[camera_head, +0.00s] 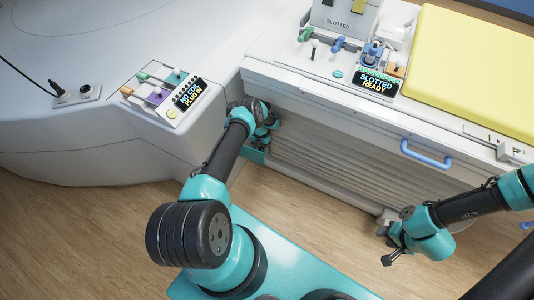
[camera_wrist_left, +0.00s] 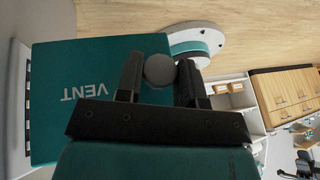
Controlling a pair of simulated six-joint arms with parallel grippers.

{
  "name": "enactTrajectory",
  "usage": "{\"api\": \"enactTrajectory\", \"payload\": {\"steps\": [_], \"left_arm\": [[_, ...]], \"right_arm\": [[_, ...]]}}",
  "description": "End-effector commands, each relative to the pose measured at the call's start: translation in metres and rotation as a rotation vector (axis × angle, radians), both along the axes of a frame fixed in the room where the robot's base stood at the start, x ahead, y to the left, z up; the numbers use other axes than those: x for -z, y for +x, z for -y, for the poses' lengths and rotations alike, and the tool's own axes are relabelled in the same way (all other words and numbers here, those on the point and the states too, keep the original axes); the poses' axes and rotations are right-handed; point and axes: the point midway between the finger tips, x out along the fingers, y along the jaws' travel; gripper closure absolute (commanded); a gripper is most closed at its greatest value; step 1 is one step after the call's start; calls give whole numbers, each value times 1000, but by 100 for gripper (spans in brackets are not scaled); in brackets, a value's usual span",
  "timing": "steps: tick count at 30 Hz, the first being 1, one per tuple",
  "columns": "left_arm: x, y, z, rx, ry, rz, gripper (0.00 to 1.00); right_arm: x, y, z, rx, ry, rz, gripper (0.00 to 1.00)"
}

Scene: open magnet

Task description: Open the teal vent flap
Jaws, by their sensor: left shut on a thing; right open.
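The teal vent flap (camera_wrist_left: 85,85) fills the left of the left wrist view, with the word VENT upside down on it. A round grey knob (camera_wrist_left: 159,70) sits between the fingers of my left gripper (camera_wrist_left: 158,78), which is shut on it. In the head view only a teal sliver of the flap (camera_head: 254,156) shows low beside the bed's base, mostly hidden by my left arm. How far the flap stands open I cannot tell. My right gripper (camera_head: 389,247) is open and empty, low in front of the bed's base at the right.
The bed's ribbed side (camera_head: 320,160) and a blue handle (camera_head: 425,154) are between my arms. A panel reading SLOTTED READY (camera_head: 375,84) and a yellow pad (camera_head: 470,70) lie on top. A NO COIL PLUG IN panel (camera_head: 189,94) is at left. Wooden floor (camera_head: 80,215) is clear.

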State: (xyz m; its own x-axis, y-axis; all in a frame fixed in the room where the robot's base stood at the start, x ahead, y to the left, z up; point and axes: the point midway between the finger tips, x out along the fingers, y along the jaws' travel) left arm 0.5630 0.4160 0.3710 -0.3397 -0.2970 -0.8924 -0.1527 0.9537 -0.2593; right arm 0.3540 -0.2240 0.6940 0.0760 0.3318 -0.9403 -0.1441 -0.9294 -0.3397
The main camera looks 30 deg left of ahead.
Motion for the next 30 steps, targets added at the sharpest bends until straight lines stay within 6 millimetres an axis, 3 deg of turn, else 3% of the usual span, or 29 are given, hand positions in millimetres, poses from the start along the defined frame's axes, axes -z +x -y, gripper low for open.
{"api": "enactTrajectory", "payload": {"steps": [14, 15, 22, 30], "left_arm": [[0, 0, -3, -25, -1, -1, 100], [0, 0, -3, -25, -1, -1, 61], [0, 0, -4, -23, 0, -1, 39], [0, 0, -3, -19, 0, -1, 39]], "right_arm": [[0, 0, 0, 0, 0, 0, 57], [0, 0, 0, 0, 0, 0, 57], [0, 0, 0, 0, 0, 0, 57], [0, 0, 0, 0, 0, 0, 57]]}}
